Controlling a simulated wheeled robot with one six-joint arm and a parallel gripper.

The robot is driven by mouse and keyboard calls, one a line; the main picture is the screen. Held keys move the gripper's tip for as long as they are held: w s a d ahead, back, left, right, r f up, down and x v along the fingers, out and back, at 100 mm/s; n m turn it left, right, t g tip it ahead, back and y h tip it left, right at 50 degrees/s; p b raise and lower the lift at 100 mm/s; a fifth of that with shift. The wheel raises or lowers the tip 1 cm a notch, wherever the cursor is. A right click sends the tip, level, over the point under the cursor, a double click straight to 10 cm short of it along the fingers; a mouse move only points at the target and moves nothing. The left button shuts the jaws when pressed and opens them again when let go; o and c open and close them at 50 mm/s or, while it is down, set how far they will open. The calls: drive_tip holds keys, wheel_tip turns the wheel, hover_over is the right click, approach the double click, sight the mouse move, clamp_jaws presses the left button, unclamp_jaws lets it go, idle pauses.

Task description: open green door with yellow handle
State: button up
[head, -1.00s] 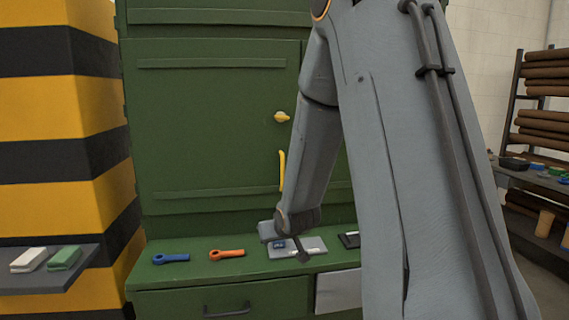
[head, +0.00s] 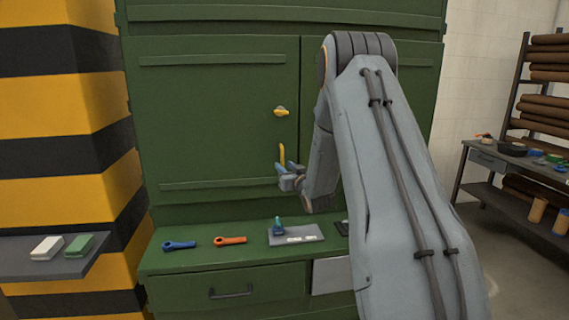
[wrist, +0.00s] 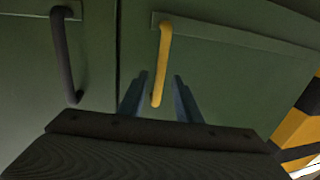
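The green cabinet door (head: 210,130) is closed, its right edge flush at the seam beside the neighbouring door. Its upright yellow handle (head: 282,158) sits low near that edge, below a yellow knob (head: 281,112). In the wrist view the yellow handle (wrist: 161,65) stands between the two blue fingers of my gripper (wrist: 158,98), which are spread apart on either side of its end. In the head view my gripper (head: 286,171) is at the handle's lower part. I cannot tell whether either finger touches it.
A dark handle (wrist: 65,55) is on the neighbouring door. The green ledge (head: 210,262) below holds a blue wrench (head: 180,245), an orange wrench (head: 230,240) and a grey plate (head: 310,238). A striped pillar (head: 70,130) and a grey shelf (head: 50,268) stand left.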

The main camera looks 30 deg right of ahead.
drive_tip(key=shift+w+d, duration=0.1)
drive_tip(key=shift+w, duration=0.95)
clamp_jaws()
drive_tip(key=shift+s, duration=0.1)
